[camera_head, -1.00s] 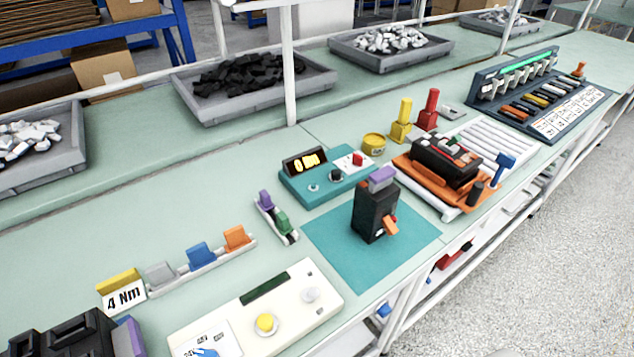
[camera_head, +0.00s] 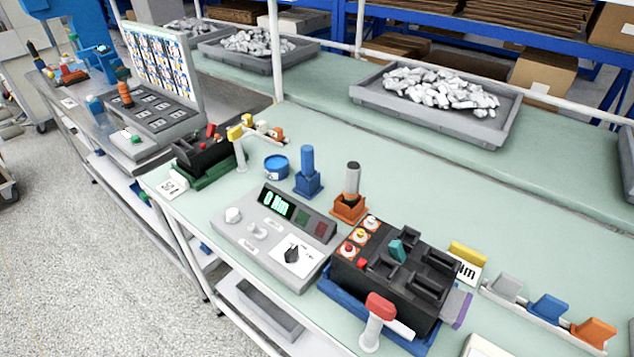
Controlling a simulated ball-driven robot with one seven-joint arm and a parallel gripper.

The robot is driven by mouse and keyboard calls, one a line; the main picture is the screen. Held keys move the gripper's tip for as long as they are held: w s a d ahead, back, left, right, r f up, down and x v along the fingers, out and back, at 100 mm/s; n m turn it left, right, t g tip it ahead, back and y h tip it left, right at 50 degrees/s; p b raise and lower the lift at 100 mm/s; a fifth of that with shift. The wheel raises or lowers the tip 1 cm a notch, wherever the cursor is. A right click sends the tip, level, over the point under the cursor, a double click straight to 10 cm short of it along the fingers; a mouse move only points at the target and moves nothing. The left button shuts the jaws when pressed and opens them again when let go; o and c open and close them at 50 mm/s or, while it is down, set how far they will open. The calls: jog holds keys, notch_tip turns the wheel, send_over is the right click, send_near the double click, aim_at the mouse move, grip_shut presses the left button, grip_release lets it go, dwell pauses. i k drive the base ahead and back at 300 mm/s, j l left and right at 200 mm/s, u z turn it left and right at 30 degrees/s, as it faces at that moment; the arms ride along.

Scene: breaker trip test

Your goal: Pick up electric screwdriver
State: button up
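I cannot tell for certain which thing is the electric screwdriver. A blue upright tool-like shape (camera_head: 97,62) stands at the far left end of the line, small and unclear. On the near bench, a blue cylinder (camera_head: 307,160) stands in a blue base, and a dark-topped cylinder (camera_head: 352,178) stands in an orange base. My gripper is not in view.
A grey meter box (camera_head: 272,235) and a black breaker unit (camera_head: 398,272) in a blue cradle fill the near bench edge. A red-topped white post (camera_head: 378,318) stands at the front. Grey trays (camera_head: 500,133) line the back. Grey floor (camera_head: 80,230) is free at left.

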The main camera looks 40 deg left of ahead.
aim_at(353, 168)
jog(key=u, duration=0.95)
jog(key=j, duration=0.05)
